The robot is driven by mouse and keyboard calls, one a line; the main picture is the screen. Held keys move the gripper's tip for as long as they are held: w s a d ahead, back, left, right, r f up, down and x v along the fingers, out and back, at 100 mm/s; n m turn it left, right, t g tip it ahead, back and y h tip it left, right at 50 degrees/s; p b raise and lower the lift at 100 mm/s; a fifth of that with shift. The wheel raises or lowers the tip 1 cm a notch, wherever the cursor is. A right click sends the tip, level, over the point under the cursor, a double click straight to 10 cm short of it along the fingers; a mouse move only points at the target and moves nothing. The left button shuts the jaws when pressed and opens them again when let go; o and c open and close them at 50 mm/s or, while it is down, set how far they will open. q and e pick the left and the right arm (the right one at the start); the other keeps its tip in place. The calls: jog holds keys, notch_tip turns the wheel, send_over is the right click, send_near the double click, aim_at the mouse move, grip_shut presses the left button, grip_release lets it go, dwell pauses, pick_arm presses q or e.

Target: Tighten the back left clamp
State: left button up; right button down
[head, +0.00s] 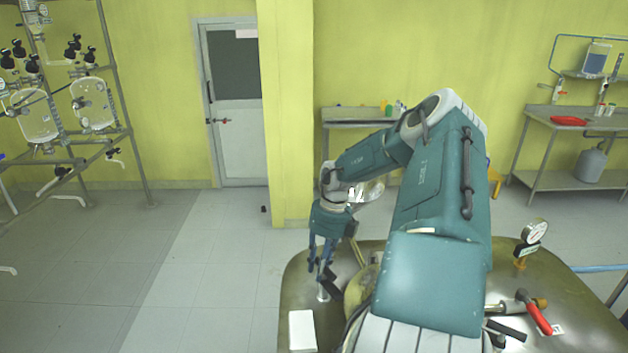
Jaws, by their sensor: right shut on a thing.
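My right gripper (322,268) reaches over my own large arm links and points down at the back left part of a round metal vessel lid (296,275). Its dark blue fingers are shut on the back left clamp (323,293), of which only a small pale metal piece shows below the fingertips. A dark bar lies just right of the fingers; I cannot tell if it belongs to the clamp. My right arm hides much of the lid's middle. My left gripper is not in view.
A pressure gauge (535,231) stands on the lid's right side, near a red-handled valve (534,312). A white box (301,330) sits at the lid's front left. Glass reactors on a frame (35,115) stand far left. The floor left of the lid is clear.

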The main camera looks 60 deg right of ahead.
jog(key=shift+w+n, duration=0.15)
jog(key=shift+n, duration=0.35)
jog(key=shift+a+n+b, duration=0.15)
jog(key=shift+n+b, duration=0.35)
jog(key=shift+n, duration=0.5)
jog(key=n+g+b, duration=0.1)
jog(key=n, duration=0.2)
jog(key=shift+a, duration=0.2)
jog(key=shift+r+n+b, duration=0.15)
jog(key=shift+n+b, duration=0.25)
jog(key=shift+n, duration=0.4)
jog(key=shift+r, duration=0.1)
jog(key=c, duration=1.5)
grip_release()
jog(key=shift+c, duration=0.2)
jog(key=shift+o, duration=0.3)
jog(key=shift+a, duration=0.1)
